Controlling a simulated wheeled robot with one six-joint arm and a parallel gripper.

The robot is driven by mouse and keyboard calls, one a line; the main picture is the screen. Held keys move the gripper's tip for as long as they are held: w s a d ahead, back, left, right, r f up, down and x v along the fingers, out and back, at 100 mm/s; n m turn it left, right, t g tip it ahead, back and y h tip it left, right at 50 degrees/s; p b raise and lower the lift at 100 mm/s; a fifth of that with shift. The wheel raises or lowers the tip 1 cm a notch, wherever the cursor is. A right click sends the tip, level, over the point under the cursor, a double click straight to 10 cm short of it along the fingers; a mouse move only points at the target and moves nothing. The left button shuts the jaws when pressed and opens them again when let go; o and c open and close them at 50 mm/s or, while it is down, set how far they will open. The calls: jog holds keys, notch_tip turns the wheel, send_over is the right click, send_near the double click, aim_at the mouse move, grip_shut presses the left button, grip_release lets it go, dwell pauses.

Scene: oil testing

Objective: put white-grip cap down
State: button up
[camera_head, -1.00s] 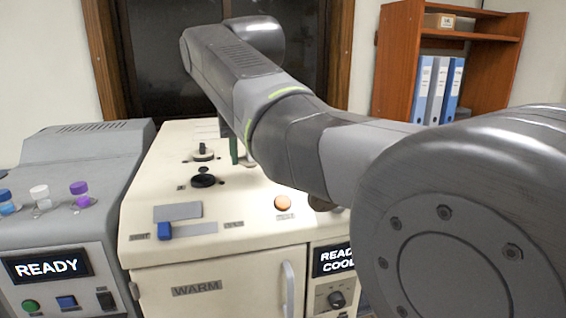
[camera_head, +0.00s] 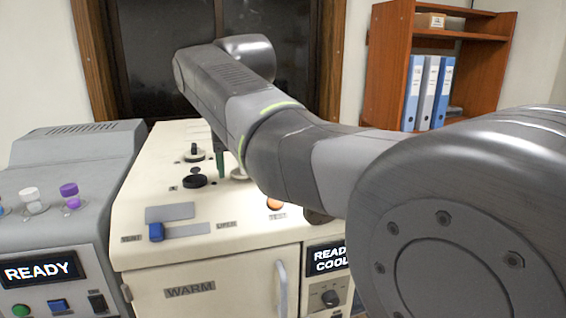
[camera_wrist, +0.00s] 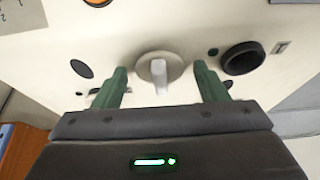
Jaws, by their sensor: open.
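The white-grip cap (camera_wrist: 159,69) is a pale round disc with an upright white grip, at the middle of the wrist view. It appears to rest on the cream machine top; its underside is hidden. My gripper (camera_wrist: 161,75) is open, with one green finger on each side of the cap and a clear gap on both sides. In the head view the cap (camera_head: 238,174) shows only partly beside my green finger (camera_head: 220,160), the rest hidden by my arm.
The cream machine (camera_head: 130,215) carries a black round part (camera_head: 195,181), a black-grip cap (camera_head: 194,153), an orange button (camera_head: 275,203) and a blue slider (camera_head: 156,231). A dark round hole (camera_wrist: 82,68) lies left of the cap in the wrist view. A grey machine with vials (camera_head: 70,195) stands left.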

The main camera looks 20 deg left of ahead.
jog(key=v, duration=1.2)
jog(key=x, duration=1.2)
jog(key=shift+f, duration=0.2)
notch_tip(320, 180, up, 3)
jog(key=shift+f, duration=0.1)
jog(key=shift+r, duration=0.8)
